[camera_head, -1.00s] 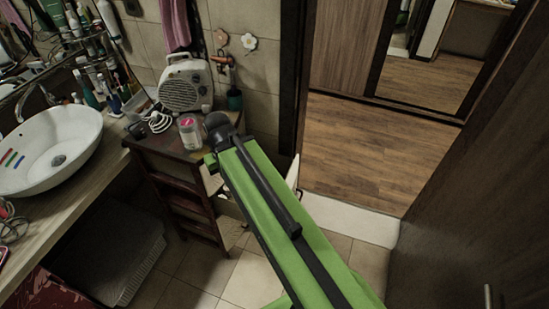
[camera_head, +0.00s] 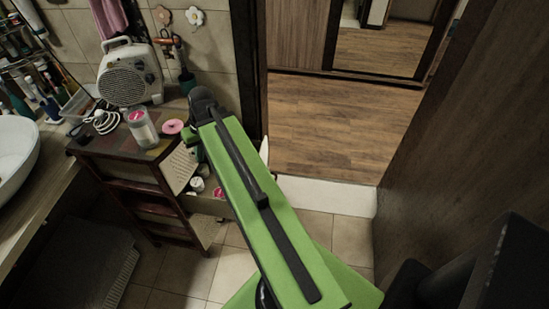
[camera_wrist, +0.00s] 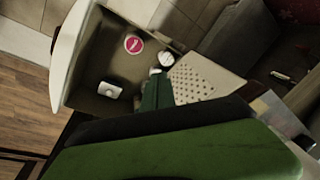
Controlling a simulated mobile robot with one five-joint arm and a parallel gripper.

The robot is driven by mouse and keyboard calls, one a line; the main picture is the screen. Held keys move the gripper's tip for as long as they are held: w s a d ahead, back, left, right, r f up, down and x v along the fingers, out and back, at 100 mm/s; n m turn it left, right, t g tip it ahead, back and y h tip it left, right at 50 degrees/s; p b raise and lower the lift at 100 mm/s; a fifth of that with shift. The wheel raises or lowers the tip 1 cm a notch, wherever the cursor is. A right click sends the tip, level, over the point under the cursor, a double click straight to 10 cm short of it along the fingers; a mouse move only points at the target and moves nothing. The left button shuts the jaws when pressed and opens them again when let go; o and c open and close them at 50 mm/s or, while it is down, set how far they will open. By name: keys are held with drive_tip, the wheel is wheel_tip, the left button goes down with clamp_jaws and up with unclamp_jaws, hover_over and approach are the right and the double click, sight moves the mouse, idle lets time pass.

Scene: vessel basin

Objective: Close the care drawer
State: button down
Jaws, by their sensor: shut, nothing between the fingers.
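The care drawer (camera_wrist: 90,107) stands pulled open in the wrist view, its pale front panel (camera_wrist: 69,50) at the left. In the head view its side wall (camera_head: 213,206) sticks out from the dark wooden cabinet, partly hidden by my arm. Inside lie a pink-lidded jar (camera_wrist: 133,44), a white-capped item (camera_wrist: 165,59) and a small white item (camera_wrist: 109,90). My gripper (camera_wrist: 157,88) shows as a dark green shape over the drawer's inner end, shut and empty. I cannot tell whether it touches anything. My arm hides it in the head view.
The cabinet top (camera_head: 120,143) holds a white fan heater (camera_head: 130,73), a clear jar (camera_head: 142,127) and a pink round item (camera_head: 173,126). A sink (camera_head: 15,160) is at the left. A dark door (camera_head: 440,130) stands at the right. Tiled floor (camera_head: 240,270) is open beyond the cabinet.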

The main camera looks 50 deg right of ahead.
drive_tip(key=s+d+f+m+t+b, duration=0.2)
drive_tip(key=s+d+f+b, duration=0.25)
drive_tip(key=d, duration=0.65)
drive_tip(key=s+d+f+m+t+h+b, duration=0.15)
drive_tip(key=s+d+f+b, duration=0.35)
drive_tip(key=d, duration=0.7)
drive_tip(key=s+d+f+m+t+b, duration=0.25)
drive_tip(key=s+d, duration=0.35)
drive_tip(key=d, duration=0.5)
drive_tip(key=w+a+f+b, duration=0.3)
drive_tip(key=w+f+b, duration=0.4)
drive_tip(key=w+b, duration=0.1)
drive_tip(key=shift+w+n, duration=0.3)
drive_tip(key=shift+w, duration=0.4)
